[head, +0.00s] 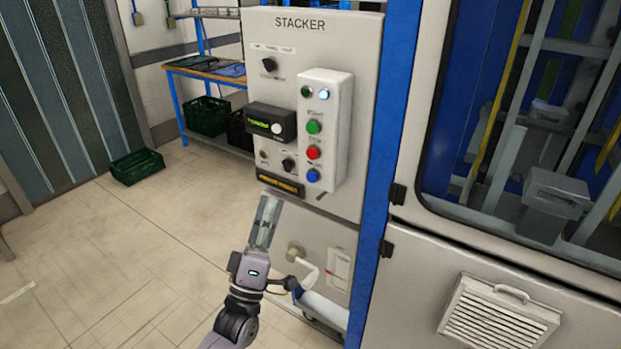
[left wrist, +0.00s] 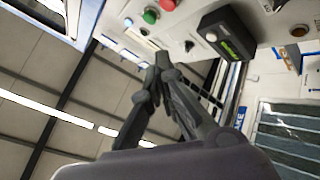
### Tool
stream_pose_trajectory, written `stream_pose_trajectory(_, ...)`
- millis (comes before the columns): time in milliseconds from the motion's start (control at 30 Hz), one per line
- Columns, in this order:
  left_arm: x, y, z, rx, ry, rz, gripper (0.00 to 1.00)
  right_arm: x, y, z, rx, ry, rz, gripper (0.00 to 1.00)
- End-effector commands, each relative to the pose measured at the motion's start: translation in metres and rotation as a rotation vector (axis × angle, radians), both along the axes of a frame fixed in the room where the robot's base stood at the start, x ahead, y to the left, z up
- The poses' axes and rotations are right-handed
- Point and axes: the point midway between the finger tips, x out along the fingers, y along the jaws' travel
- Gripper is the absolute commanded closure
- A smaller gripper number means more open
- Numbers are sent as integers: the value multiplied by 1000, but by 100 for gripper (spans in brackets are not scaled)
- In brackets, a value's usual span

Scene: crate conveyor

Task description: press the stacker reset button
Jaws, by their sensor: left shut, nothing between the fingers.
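The grey STACKER panel (head: 350,60) stands upright, with a white button box (head: 338,95) on its right half. The box has a green button (head: 314,127), a red button (head: 313,152) and, lowest, a blue button (head: 312,175); their labels are too small to read surely. My left gripper (head: 268,202) is shut and empty, pointing up, below and left of the blue button and apart from it in the picture. In the left wrist view, the closed fingers (left wrist: 163,62) point toward the panel; the green button (left wrist: 150,17) and red button (left wrist: 168,4) show beyond them. My right gripper is out of view.
A black display box (head: 272,122) and a dark plate with orange lettering (head: 280,185) stick out left of the buttons. A white bent handle (head: 308,272) sits below. A blue post (head: 385,130) borders the panel. A green crate (head: 137,166) lies on open floor at left.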

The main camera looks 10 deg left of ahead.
Motion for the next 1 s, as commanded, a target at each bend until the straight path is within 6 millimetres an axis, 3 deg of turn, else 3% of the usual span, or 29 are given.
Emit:
stream_pose_trajectory(500,63,-23,-3,-1,-1,0,100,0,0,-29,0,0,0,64)
stream_pose_trajectory(700,75,-28,-2,0,0,0,100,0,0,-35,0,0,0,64)
stream_pose_trajectory(1000,78,-29,0,0,1,0,100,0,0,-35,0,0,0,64)
